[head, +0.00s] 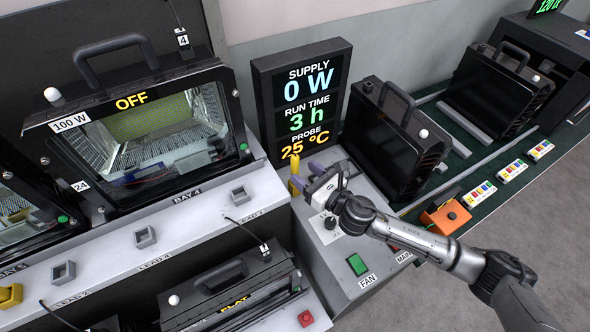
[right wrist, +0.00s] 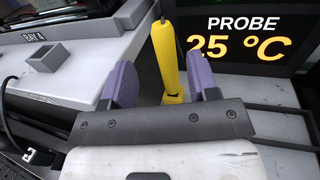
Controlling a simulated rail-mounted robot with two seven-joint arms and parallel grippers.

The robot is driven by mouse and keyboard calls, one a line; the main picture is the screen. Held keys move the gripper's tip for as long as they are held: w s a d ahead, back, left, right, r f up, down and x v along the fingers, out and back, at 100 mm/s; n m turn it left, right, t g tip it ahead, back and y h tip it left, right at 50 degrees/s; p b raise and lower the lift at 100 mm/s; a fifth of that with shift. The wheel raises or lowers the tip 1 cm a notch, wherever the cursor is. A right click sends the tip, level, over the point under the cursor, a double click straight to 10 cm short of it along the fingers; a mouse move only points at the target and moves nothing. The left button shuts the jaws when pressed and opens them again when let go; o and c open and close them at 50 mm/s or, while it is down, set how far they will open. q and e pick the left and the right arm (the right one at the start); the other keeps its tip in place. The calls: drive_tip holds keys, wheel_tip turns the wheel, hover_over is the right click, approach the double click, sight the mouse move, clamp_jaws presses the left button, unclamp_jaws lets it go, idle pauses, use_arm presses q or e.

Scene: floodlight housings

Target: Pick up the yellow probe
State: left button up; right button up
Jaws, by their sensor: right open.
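The yellow probe (head: 295,164) stands upright on the grey ledge just below the display panel, with a thin dark cable at its top. In the right wrist view the probe (right wrist: 167,52) appears between my two purple fingers, with its wider lower part near them. My right gripper (head: 304,175) is open, its fingers pointing at the probe. In the wrist view the gripper (right wrist: 161,80) has a gap on both sides of the probe, and I cannot see contact. The lower end of the probe is partly hidden by the gripper. My left gripper is not in view.
The display panel (head: 303,97) reads 0 W, 3 h and 25 °C, right behind the probe. A floodlight housing (head: 142,125) sits in the bay at left; another black housing (head: 393,140) stands at right. A green FAN button (head: 357,264) is on the ledge in front.

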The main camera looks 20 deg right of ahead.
sight(298, 165)
drive_tip(key=x, duration=0.5)
drive_tip(key=shift+w+d, duration=0.1)
drive_tip(key=shift+d, duration=0.15)
drive_tip(key=shift+c, duration=0.3)
clamp_jaws()
drive_tip(key=shift+r, duration=0.1)
